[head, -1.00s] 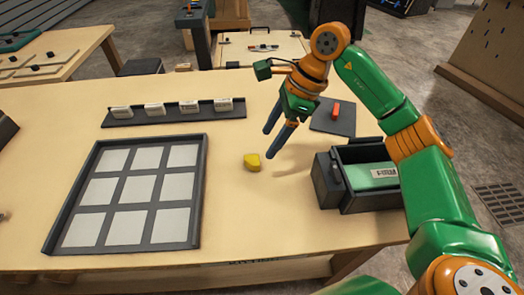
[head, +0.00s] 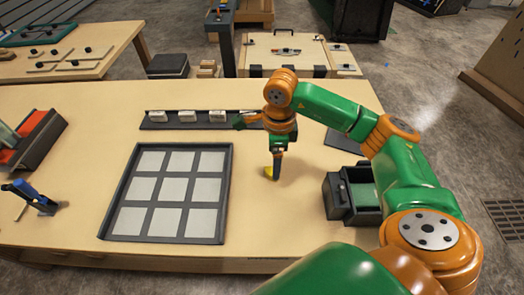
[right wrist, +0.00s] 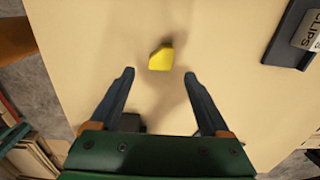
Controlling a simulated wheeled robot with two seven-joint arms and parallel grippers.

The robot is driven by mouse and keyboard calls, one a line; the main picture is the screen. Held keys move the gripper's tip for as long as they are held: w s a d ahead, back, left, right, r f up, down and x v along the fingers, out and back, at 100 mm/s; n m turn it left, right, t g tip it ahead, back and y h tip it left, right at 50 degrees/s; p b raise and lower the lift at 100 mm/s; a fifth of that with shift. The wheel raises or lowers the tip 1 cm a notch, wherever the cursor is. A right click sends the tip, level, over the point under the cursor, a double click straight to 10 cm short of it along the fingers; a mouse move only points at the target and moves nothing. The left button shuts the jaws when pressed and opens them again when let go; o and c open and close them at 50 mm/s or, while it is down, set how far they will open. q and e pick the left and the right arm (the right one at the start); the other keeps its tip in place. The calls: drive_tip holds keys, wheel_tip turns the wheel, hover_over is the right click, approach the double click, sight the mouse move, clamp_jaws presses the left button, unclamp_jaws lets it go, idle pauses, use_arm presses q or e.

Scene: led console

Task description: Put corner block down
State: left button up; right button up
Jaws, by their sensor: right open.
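The yellow corner block (head: 268,170) lies on the wooden table, right of the grey grid tray (head: 227,190). In the right wrist view the block (right wrist: 161,58) sits just beyond the fingertips, centred between their lines, with no finger touching it that I can see. My right gripper (head: 277,172) points down at the block, and its finger partly covers the block in the head view. In the right wrist view the gripper (right wrist: 159,75) has its two fingers spread apart with nothing between them. My left gripper is not in view.
A dark rack (head: 175,125) with white labelled blocks stands behind the tray. A dark open box (head: 335,198) with a green inside stands to the right. A blue-and-black tool (head: 32,195) and a red-and-grey holder (head: 35,140) are at the left. Bare table surrounds the block.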

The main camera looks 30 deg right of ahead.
sight(271, 174)
drive_tip(key=f, duration=0.2)
drive_tip(key=f+p, duration=0.1)
drive_tip(key=f, duration=0.1)
drive_tip(key=shift+d+f, duration=0.2)
drive_tip(key=shift+f, duration=0.4)
clamp_jaws()
drive_tip(key=shift+r, duration=0.1)
